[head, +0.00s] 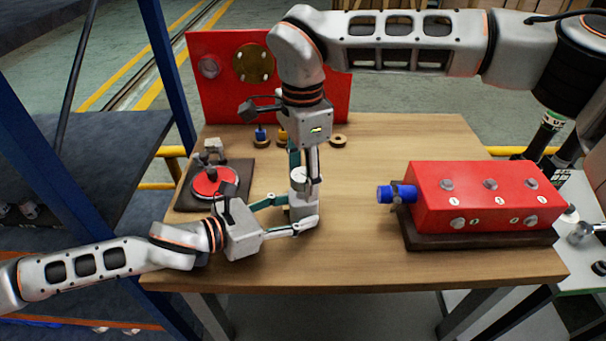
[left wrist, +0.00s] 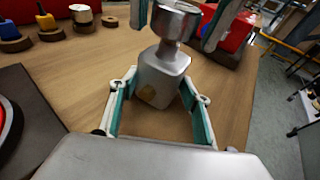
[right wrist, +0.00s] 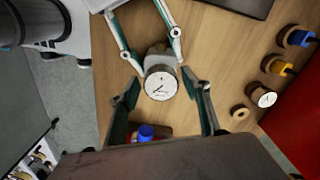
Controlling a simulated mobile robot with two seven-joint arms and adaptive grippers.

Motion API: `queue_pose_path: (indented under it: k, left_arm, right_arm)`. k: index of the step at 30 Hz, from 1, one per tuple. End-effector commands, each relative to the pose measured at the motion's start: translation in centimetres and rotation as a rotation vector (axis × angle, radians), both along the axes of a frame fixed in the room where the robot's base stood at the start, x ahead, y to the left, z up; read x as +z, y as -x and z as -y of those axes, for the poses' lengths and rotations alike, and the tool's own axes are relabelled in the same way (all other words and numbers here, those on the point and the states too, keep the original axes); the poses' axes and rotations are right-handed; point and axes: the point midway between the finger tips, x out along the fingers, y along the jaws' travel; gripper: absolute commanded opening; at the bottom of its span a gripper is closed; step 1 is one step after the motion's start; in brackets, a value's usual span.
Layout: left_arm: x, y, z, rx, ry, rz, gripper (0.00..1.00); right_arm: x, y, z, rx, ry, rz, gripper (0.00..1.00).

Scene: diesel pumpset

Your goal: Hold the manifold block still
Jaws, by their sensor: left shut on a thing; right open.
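The manifold block (left wrist: 160,80) is a grey metal block with a small brass-coloured spot, standing on the wooden table. My left gripper (head: 302,214) is shut on its sides, low over the table. A round pressure gauge (right wrist: 160,84) with a white dial sits on top of the block; its silver body also shows in the left wrist view (left wrist: 176,20). My right gripper (right wrist: 165,98) points down from above, open, with its fingers apart on either side of the gauge. Whether a finger touches the gauge I cannot tell. The fingers partly hide the block in the head view.
A red box (head: 485,200) with a blue fitting (head: 396,194) stands on the right. A red disc (head: 215,182) lies on a dark base at left. A red panel (head: 208,95) stands at the back, with small parts on wooden rings before it. The table's front middle is clear.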

Motion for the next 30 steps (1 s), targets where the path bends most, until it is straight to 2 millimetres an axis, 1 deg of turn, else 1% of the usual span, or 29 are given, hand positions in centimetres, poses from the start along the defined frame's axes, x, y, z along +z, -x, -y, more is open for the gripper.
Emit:
queue_pose_path:
  k: [3,7,23,26,27,28,29,30]
  left_arm:
    - [-0.06,0.03,-0.01,0.001,0.0,-0.002,0.1]
    - [-0.06,0.03,-0.01,0.001,0.0,-0.002,0.1]
    - [-0.05,0.03,-0.01,0.001,0.0,-0.002,0.1]
    - [-0.05,0.03,-0.01,0.001,0.0,-0.002,0.1]
    - [-0.05,0.03,-0.01,0.001,0.0,-0.002,0.1]
    - [-0.05,0.03,-0.01,0.001,0.0,-0.002,0.1]
    - [-0.05,0.03,-0.01,0.001,0.0,-0.002,0.1]
    - [-0.05,0.03,-0.01,0.001,0.0,-0.002,0.1]
  right_arm:
    - [0.0,0.0,0.0,0.156,-0.001,-0.001,0.47]
    - [0.0,0.0,0.0,0.244,-0.001,-0.001,0.47]
    - [-0.03,-0.06,-0.18,0.247,-0.001,-0.001,0.47]
    - [-0.04,-0.07,-0.17,0.246,-0.001,-0.001,0.24]
    - [-0.04,-0.07,-0.17,0.246,-0.001,-0.001,0.13]
    - [-0.04,-0.07,-0.17,0.246,-0.001,-0.001,0.06]
    - [-0.04,-0.07,-0.17,0.246,-0.001,-0.001,0.0]
    - [-0.05,-0.07,-0.16,0.246,-0.001,-0.001,0.0]
